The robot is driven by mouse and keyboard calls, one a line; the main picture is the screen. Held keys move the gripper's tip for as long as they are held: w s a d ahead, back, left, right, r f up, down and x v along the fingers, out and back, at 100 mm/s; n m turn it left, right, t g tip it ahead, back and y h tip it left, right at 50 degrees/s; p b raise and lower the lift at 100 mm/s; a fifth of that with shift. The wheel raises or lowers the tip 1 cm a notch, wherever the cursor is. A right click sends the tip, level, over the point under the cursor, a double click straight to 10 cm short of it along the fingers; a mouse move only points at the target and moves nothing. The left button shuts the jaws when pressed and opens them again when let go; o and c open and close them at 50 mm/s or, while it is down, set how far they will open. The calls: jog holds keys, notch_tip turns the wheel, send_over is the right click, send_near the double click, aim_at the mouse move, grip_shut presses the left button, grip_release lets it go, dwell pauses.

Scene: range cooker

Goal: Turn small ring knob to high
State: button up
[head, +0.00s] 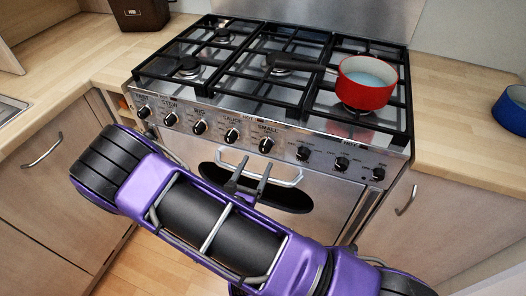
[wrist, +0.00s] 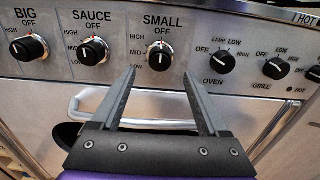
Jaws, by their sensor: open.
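The small ring knob (wrist: 160,56) is a round black knob with a silver base under the label SMALL. Its white mark points up toward OFF, with HIGH, MID and LOW down its left side. It also shows on the cooker's front panel in the head view (head: 266,145). My gripper (wrist: 159,82) is open and empty, its two fingers pointing at the panel just below the small knob, one to each side. In the head view my gripper (head: 250,178) is in front of the oven door, below the knob row. I see no contact with the knob.
The sauce knob (wrist: 93,51) and big knob (wrist: 29,47) are to the left, the oven knob (wrist: 222,62) to the right. The oven door handle (wrist: 150,124) runs below the panel. A red pan (head: 366,84) stands on the hob's right side.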

aim_at(263, 151)
jog(key=x, duration=0.6)
jog(key=shift+w, duration=0.1)
jog(key=shift+c, duration=0.3)
grip_shut()
